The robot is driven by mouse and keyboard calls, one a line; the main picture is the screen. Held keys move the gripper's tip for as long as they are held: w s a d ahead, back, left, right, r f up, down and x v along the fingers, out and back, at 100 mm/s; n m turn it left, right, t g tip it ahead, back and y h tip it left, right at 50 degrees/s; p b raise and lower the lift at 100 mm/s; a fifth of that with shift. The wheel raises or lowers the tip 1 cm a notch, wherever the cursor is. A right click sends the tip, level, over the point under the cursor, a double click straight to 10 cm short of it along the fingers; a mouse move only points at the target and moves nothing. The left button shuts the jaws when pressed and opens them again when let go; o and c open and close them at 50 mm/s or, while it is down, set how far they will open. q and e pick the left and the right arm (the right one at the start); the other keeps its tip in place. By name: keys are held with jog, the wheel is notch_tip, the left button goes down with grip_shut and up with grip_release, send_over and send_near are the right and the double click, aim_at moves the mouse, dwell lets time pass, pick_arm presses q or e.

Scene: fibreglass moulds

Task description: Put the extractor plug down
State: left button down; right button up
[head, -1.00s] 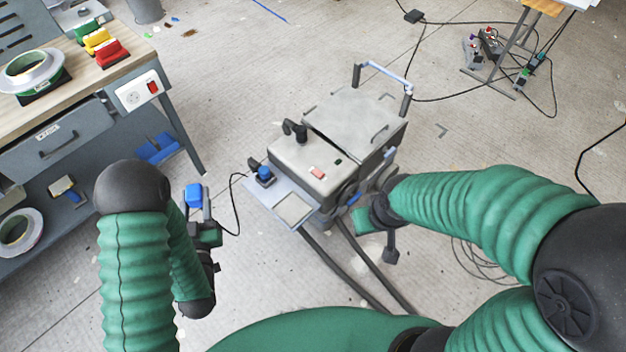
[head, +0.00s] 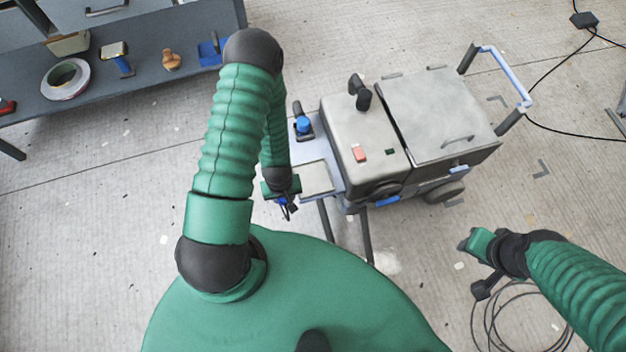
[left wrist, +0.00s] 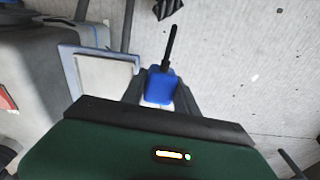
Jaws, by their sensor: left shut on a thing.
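The blue extractor plug (left wrist: 158,88) is between the fingers of my left gripper (left wrist: 160,100) in the left wrist view, with its black cable end pointing away. In the head view my left gripper (head: 287,206) is beside the front left corner of the extractor's tray, and the plug is mostly hidden there. The extractor (head: 365,130) is a grey wheeled unit. Its tray has a pale square pad (head: 316,179), which also shows left of the plug in the left wrist view (left wrist: 105,82). My right gripper (head: 478,246) is right of the extractor, its fingers unclear.
A blue socket-like part (head: 303,125) and a black knob (head: 360,92) are on the extractor. Its blue handle (head: 508,78) stands at the back right. A grey bench shelf (head: 150,80) with tape and tools is at upper left. Coiled cable (head: 510,325) lies on the floor at right.

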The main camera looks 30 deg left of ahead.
pick_arm(q)
jog(key=shift+s+d+f+n+g+h, duration=0.15)
jog(key=shift+s+d+f, duration=0.1)
jog(key=shift+s+f, duration=0.2)
jog(key=shift+s+d+f+n+g+h, duration=0.15)
jog(key=shift+s+d+f, duration=0.05)
jog(key=shift+s+f, duration=0.25)
jog(key=shift+w+d, duration=0.2)
jog(key=shift+d, duration=0.05)
jog(key=w, duration=0.2)
jog(key=w+b, duration=0.1)
jog(key=w, duration=0.4)
jog(key=shift+w+d+f, duration=0.1)
jog(key=shift+d+f, duration=0.1)
jog(key=shift+d, duration=0.2)
jog(key=b, duration=0.2)
send_over(313, 179)
jog(key=shift+w+a+f, duration=0.1)
jog(key=shift+w+f, duration=0.1)
jog(key=shift+f, duration=0.25)
notch_tip(313, 179, down, 3)
jog(key=shift+s+f+b, duration=0.15)
jog(key=shift+f+b, duration=0.05)
jog(key=shift+b, duration=0.3)
jog(key=shift+r, duration=0.1)
pick_arm(e)
jog(key=x, duration=0.3)
jog(key=s+x, duration=0.1)
jog(key=x, duration=0.1)
jog(key=shift+d, duration=0.3)
